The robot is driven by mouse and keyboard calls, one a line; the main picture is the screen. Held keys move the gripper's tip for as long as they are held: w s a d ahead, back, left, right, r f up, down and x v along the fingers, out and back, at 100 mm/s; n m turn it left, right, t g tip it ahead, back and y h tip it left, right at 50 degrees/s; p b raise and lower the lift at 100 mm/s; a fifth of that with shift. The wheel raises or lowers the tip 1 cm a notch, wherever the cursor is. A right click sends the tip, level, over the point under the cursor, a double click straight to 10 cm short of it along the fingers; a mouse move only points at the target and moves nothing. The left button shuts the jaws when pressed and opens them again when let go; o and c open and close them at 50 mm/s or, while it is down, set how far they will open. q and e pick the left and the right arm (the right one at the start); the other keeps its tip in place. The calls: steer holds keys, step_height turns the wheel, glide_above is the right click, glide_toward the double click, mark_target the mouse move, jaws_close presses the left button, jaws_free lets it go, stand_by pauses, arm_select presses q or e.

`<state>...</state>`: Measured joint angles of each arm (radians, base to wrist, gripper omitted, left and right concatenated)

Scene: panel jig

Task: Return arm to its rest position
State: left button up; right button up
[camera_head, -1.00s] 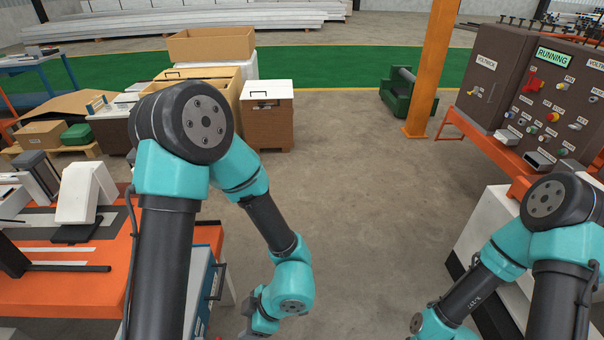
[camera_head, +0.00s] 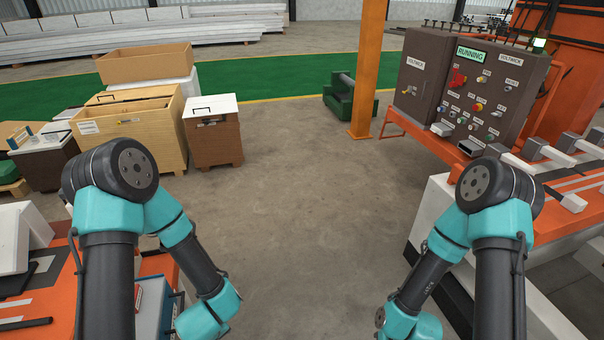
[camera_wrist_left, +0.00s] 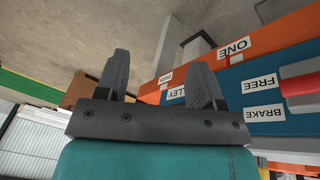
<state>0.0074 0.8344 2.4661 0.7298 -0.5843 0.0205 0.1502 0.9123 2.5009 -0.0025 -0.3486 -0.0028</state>
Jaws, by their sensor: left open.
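My left arm comes in from the lower left of the head view, folded at the elbow, with its forearm running down to the bottom edge. My right arm stands at the lower right, folded in a similar way. Both grippers are below the head view's frame. The left wrist view shows my left gripper (camera_wrist_left: 165,85) with its two grey fingers apart and nothing between them. Past its right finger is a blue panel (camera_wrist_left: 240,90) with FREE and BRAKE labels and a red part (camera_wrist_left: 300,83).
A control panel (camera_head: 475,95) marked RUNNING stands at the right by an orange post (camera_head: 368,70). An orange bench (camera_head: 60,300) is at the lower left, another (camera_head: 560,220) at the right. Crates (camera_head: 130,125) and a brown cabinet (camera_head: 214,140) stand at the left. The middle floor is clear.

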arm_select(q)
steer(key=shift+s+d+f+m+g+h, duration=0.35)
steer(key=shift+f+m+h, duration=0.45)
steer(key=shift+m, duration=0.35)
steer(key=shift+s+d+f+m+g+h, duration=0.2)
steer(key=shift+s+f+m+g+h, duration=0.25)
steer(key=shift+f+m+h, duration=0.55)
steer(key=shift+s+d+f+m+g+h, duration=0.35)
steer(key=shift+f+m, duration=0.35)
steer(key=shift+m, duration=0.65)
